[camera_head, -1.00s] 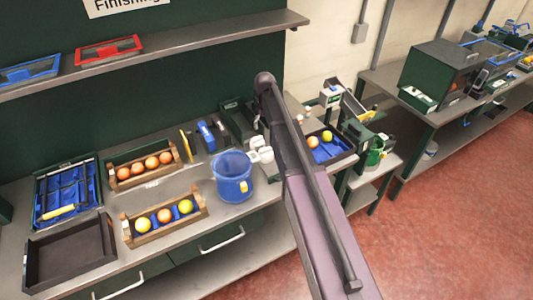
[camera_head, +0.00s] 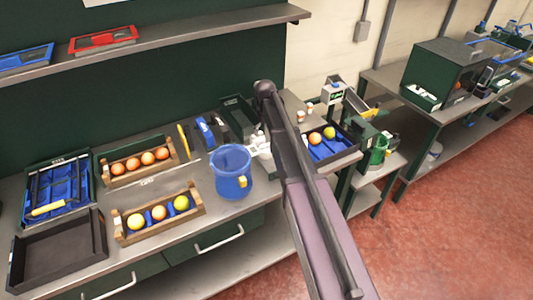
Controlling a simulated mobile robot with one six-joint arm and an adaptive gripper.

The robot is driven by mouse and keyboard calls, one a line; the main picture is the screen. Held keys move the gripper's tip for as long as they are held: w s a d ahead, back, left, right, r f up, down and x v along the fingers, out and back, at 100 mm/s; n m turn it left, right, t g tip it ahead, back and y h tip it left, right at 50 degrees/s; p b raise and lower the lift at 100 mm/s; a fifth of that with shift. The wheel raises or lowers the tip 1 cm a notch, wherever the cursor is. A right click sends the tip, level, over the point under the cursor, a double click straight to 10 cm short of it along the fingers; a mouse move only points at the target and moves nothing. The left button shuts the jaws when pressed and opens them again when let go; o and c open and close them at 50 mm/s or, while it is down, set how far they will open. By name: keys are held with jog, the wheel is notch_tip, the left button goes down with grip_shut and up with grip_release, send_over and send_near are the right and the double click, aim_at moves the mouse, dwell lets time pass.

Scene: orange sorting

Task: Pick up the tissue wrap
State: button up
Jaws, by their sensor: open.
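White pieces (camera_head: 259,144), which look like tissue wrap, show on the bench behind the blue bucket, just left of my arm (camera_head: 305,180). They are small, and my arm covers part of that area, so I cannot make out a single wrap clearly. My arm rises from the lower right to an elbow above the bench. My gripper cannot be made out; the arm hides that part.
A blue bucket (camera_head: 233,184) stands in front of the white pieces. Wooden crates hold oranges (camera_head: 148,158) and mixed fruit (camera_head: 159,212). An empty dark tray (camera_head: 58,262) is at front left. A blue-lined tray (camera_head: 345,158) with two fruits lies right of my arm. A shelf (camera_head: 180,38) hangs above.

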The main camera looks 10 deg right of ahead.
aim_at(266, 144)
jog(key=shift+f+b, duration=0.6)
jog(key=shift+f, duration=0.3)
jog(key=shift+f, duration=0.15)
jog(key=shift+s+f+b, duration=0.15)
jog(key=shift+f+b, duration=1.1)
jog(key=shift+b, duration=0.05)
jog(key=shift+s+f+b, duration=0.1)
jog(key=shift+f+b, duration=1.1)
jog(key=shift+b, duration=0.1)
jog(key=c, duration=0.5)
